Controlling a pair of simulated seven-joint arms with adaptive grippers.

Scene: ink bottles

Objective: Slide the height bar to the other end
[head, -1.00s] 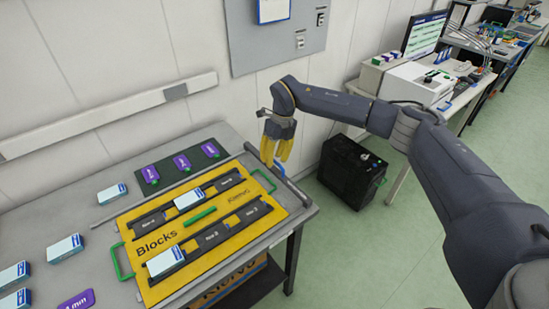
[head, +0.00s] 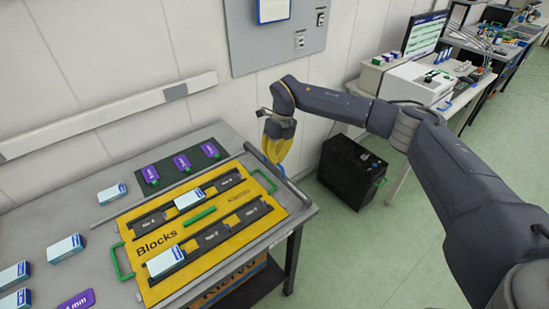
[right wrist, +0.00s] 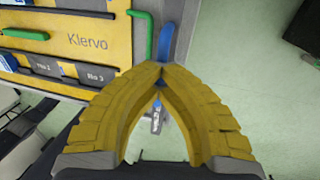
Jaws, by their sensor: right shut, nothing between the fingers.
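A blue handle (right wrist: 166,42), which may belong to the height bar, stands by the table's right edge just beyond my fingertips in the right wrist view. In the head view the blue part (head: 281,171) shows only as a small patch under the fingers. A grey bar (head: 297,192) runs along that table edge. My right gripper (head: 275,160) points down over this edge, also seen in the right wrist view (right wrist: 160,72). Its yellow fingers meet at the tips and hold nothing. Whether they touch the blue handle I cannot tell. My left gripper is out of view.
A yellow tray (head: 252,226) with green handles and white-blue boxes lies left of the gripper. Purple tags (head: 182,162) lie on a dark mat behind it. A black case (head: 350,178) stands on the floor to the right. The wall is close behind.

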